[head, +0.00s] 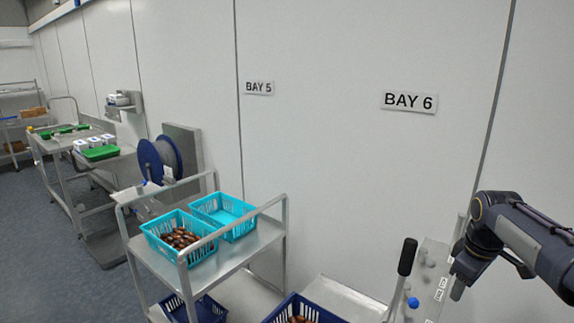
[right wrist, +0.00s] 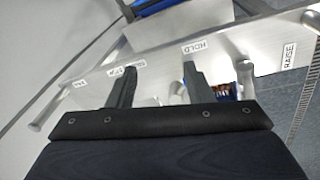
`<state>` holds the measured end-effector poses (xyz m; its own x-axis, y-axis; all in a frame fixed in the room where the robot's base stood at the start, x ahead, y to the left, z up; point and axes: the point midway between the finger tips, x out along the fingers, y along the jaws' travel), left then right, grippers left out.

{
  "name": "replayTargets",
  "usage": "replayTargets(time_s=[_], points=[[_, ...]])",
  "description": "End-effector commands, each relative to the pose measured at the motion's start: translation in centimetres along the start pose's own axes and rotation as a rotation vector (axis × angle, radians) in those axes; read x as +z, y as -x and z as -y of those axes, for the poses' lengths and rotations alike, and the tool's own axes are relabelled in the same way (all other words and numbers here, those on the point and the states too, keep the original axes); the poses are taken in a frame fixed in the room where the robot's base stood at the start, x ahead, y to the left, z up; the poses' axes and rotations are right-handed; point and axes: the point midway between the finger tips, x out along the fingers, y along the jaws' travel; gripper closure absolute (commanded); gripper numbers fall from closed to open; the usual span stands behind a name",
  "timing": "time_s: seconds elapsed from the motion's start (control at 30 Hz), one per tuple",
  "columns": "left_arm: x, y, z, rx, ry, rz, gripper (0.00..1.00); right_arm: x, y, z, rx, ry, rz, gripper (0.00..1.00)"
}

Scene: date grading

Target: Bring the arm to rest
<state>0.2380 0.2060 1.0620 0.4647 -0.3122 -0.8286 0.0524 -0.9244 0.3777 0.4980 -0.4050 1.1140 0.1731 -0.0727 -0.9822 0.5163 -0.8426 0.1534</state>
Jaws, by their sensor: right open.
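My right arm comes in from the right edge of the head view, with its dark gripper (head: 460,286) pointing down over a light metal panel at the lower right. In the right wrist view the two fingers of this gripper (right wrist: 158,75) stand apart, with nothing between them. Behind them lies the panel (right wrist: 225,42) with labels; HOLD and RAISE can be read. My left gripper is not in view.
A black-handled lever (head: 407,257) and a blue knob (head: 413,302) are left of my right gripper. A metal cart (head: 255,245) carries two turquoise baskets, the left one (head: 165,247) holding dates. A dark blue crate (head: 275,313) stands low at the front. The wall is behind.

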Motion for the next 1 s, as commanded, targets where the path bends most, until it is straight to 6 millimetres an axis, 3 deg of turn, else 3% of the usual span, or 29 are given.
replayTargets(time_s=[0.17,0.37,0.53,0.7,0.83,1.0], points=[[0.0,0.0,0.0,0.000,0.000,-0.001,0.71,1.4,2.0,3.6,-0.027,-0.090,-0.078,0.54],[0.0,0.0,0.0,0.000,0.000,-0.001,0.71,3.8,3.9,9.9,-0.085,-0.240,-0.185,0.54],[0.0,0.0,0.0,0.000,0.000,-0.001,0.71,7.2,4.4,18.6,-0.176,-0.435,-0.302,0.54],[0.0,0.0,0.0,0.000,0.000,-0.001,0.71,10.2,2.9,26.4,-0.270,-0.617,-0.377,0.54],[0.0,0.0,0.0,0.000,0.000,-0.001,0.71,11.4,1.5,29.7,-0.316,-0.704,-0.400,0.54],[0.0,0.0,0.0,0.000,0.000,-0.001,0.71,11.8,1.0,30.9,-0.332,-0.737,-0.408,0.54]])
